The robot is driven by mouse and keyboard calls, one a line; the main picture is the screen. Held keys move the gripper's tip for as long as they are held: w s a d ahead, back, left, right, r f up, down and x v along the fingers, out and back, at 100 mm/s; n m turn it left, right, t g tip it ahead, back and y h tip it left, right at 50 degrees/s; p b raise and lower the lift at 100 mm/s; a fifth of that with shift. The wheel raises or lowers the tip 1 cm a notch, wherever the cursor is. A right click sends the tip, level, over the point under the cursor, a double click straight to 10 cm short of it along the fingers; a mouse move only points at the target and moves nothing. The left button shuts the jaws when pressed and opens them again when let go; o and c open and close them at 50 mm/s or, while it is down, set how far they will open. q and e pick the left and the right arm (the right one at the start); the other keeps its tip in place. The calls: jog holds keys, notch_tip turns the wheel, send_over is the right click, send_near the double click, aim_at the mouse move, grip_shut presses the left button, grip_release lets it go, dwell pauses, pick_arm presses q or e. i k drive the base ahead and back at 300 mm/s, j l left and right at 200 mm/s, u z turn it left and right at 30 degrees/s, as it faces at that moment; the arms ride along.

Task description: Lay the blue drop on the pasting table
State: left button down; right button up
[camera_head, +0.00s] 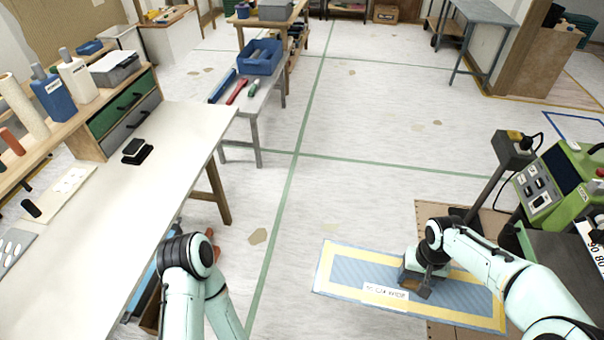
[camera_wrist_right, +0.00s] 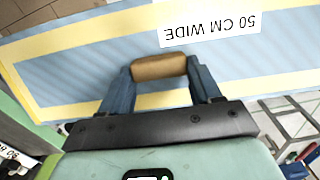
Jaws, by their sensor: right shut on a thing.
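The blue drop (camera_head: 350,270) is a flat, pale blue striped sheet with yellow borders and a white "50 CM WIDE" label. In the head view it is at the lower right, over the floor and a brown mat. My right gripper (camera_head: 422,283) is over its middle. In the right wrist view the right gripper (camera_wrist_right: 160,70) is shut on a brown grip against the blue drop (camera_wrist_right: 90,75). The long pale-topped table (camera_head: 150,200), seemingly the pasting table, stands at the left, well apart from the drop. My left arm shows at the bottom, but its gripper is hidden.
On the long table lie a black block (camera_head: 137,151) and a pale board (camera_head: 62,190); a shelf with bottles (camera_head: 75,80) stands along its far left side. A green machine (camera_head: 565,180) stands at the right. Open floor (camera_head: 270,220) lies between table and drop.

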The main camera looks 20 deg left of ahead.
aim_at(133, 220)
jog(key=u, duration=1.5)
jog(key=i+u, duration=0.1)
jog(key=u, duration=0.35)
jog(key=i+l+u, duration=0.1)
jog(key=u, duration=0.4)
jog(key=l+u, duration=0.15)
jog(key=u, duration=0.3)
jog(key=i+l+u, duration=0.1)
jog(key=u, duration=0.25)
jog(key=l+u, duration=0.4)
jog(key=i+l+u, duration=0.1)
jog(key=u, duration=0.25)
jog(key=l+u, duration=0.35)
jog(key=k+l+u, duration=0.15)
jog(key=l+u, duration=0.15)
jog(key=l, duration=0.2)
jog(key=k+l, duration=0.1)
jog(key=l, duration=0.3)
jog(key=k+l+u, duration=0.1)
jog(key=l, duration=0.35)
jog(key=k+l, duration=0.15)
jog(key=l, duration=0.25)
jog(key=u, duration=0.05)
